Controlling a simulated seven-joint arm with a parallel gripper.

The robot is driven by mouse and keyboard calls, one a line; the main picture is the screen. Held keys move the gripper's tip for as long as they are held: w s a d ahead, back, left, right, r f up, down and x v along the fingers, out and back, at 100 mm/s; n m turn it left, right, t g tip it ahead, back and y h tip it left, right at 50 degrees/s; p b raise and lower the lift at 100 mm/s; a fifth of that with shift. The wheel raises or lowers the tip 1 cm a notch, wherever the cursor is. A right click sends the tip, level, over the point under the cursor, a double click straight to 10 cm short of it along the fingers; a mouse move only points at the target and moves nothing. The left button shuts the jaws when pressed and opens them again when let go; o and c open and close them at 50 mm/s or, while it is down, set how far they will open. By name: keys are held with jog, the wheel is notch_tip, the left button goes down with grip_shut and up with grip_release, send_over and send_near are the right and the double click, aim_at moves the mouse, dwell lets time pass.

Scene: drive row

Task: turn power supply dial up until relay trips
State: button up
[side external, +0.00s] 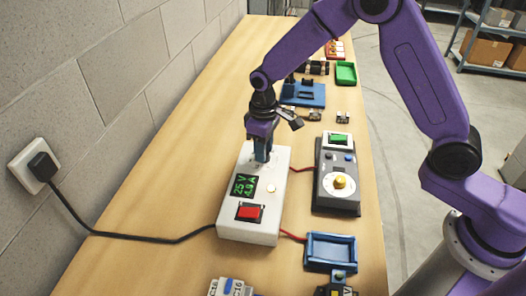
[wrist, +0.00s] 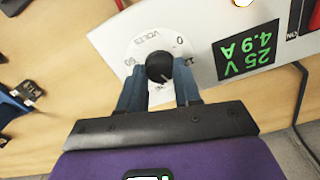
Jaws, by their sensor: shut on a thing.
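The power supply is a white box (side external: 237,226) on the bench, with a lit green display (side external: 243,186) and a red rocker switch (side external: 249,212). The display reads 25 V and 4.9 A. My gripper (side external: 262,156) points down at the far end of the box and is shut on the dial. The wrist view shows the black dial (wrist: 159,68) between the two blue fingers, on a round white scale marked VOLTS. In the side view the fingers hide the dial. I cannot tell for certain which object is the relay.
A grey box (side external: 324,195) with a yellow knob and green part stands to the right, with red leads near it. A blue tray (side external: 331,251) and small modules lie in front. A blue fixture (side external: 303,94) and green tray (side external: 346,73) are behind. A black cord runs to the wall plug (side external: 42,165).

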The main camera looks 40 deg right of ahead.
jog(key=m, duration=0.5)
jog(key=o, duration=1.6)
jog(key=shift+r, duration=0.1)
jog(key=shift+r, duration=3.45)
